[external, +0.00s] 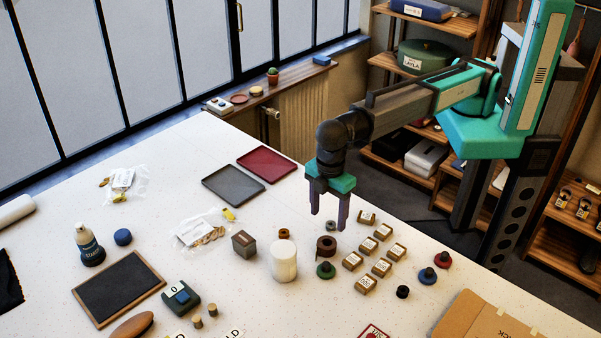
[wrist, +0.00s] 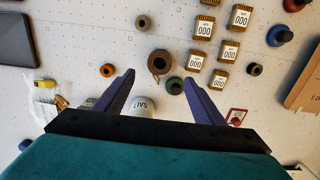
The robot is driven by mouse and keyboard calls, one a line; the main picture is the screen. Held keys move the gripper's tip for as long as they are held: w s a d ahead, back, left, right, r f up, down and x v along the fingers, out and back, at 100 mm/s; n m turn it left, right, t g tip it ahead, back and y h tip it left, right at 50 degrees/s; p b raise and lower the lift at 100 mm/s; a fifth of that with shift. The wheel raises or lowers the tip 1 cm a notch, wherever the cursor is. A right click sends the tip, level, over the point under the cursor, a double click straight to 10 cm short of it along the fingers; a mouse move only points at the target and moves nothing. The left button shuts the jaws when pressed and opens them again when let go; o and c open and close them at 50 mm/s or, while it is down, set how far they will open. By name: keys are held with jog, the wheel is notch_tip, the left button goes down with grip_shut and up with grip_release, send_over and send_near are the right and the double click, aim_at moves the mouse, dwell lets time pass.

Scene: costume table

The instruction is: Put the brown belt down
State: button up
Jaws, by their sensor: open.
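The brown belt (external: 326,246) appears as a dark brown coil resting on the white table, below my gripper in the external view. It also shows in the wrist view (wrist: 160,62), just beyond the fingertips and roughly centred between them. My gripper (external: 329,220) points down above the table with its fingers apart and nothing between them. The exact height of the fingertips above the table is hard to tell.
A green knobbed piece (external: 326,270) sits close in front of the coil. A white canister (external: 284,262) stands to its left, with a small orange-brown roll (external: 284,233) behind. Several labelled boxes (external: 368,246) stand to the right. Grey (external: 233,185) and red (external: 266,164) trays lie behind.

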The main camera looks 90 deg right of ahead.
notch_tip(320, 180, up, 2)
jog(key=shift+r, duration=0.15)
jog(key=shift+c, duration=0.3)
jog(key=shift+c, duration=0.9)
